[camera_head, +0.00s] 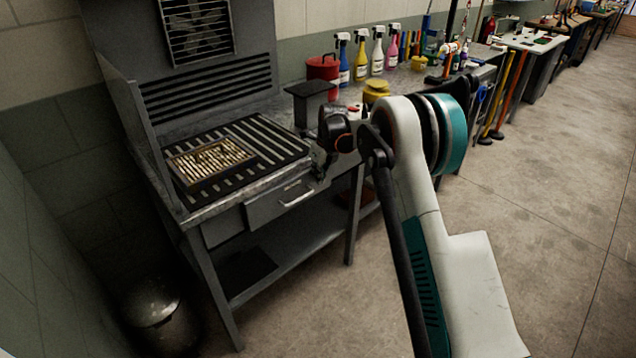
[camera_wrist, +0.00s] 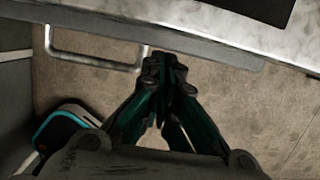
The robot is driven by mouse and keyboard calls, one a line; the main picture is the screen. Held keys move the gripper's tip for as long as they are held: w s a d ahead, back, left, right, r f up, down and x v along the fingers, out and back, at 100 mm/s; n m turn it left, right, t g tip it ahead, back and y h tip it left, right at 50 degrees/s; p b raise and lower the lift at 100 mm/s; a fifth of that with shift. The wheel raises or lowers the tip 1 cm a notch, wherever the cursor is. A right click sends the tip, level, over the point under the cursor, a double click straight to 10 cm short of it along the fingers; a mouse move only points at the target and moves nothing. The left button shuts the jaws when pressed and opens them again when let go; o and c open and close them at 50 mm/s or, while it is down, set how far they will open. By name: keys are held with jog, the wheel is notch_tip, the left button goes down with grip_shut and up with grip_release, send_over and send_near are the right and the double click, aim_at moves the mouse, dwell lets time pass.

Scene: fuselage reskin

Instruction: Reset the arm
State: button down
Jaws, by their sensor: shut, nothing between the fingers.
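My gripper (camera_wrist: 163,72) shows in the wrist view with its dark and teal fingers drawn together at the tips and nothing between them. It points at the open floor below the front edge of a metal workbench. Its tips appear close to a drawer handle (camera_wrist: 95,62), but I cannot tell whether they touch it. In the head view my white and teal arm reaches up from the lower right, and its far end is beside the bench's right front corner. The gripper's fingers are hard to make out there.
The workbench (camera_head: 225,205) has a slatted top, a drawer with a handle (camera_head: 297,196) and a vent hood (camera_head: 200,30) behind. Spray bottles (camera_head: 361,58) and a red can (camera_head: 323,70) stand farther back. A round bin (camera_head: 153,305) is at lower left. Floor at right (camera_head: 560,170) is clear.

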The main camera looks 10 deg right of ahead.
jog(key=s+d+r+n+t, duration=0.15)
jog(key=s+r+n, duration=0.35)
jog(key=r, duration=0.5)
jog(key=s+d+r+n, duration=0.2)
jog(key=s+r, duration=0.6)
jog(key=r, duration=0.2)
jog(key=s+d+r+n, duration=0.1)
jog(key=s+r+n, duration=0.25)
jog(key=s, duration=0.25)
jog(key=s+r+n, duration=0.3)
jog(key=s+n, duration=0.1)
jog(key=s, duration=0.2)
jog(key=s+d+f+n+t, duration=0.1)
jog(key=s+f+n, duration=0.1)
jog(key=s+n, duration=0.5)
jog(key=s+d+f+n+t+h, duration=0.1)
jog(key=s+n, duration=0.6)
jog(key=s, duration=1.1)
notch_tip(320, 180, down, 2)
jog(key=shift+s+d+f+n+t+h, duration=0.2)
jog(key=shift+d+n+t+h, duration=0.15)
jog(key=shift+t, duration=0.3)
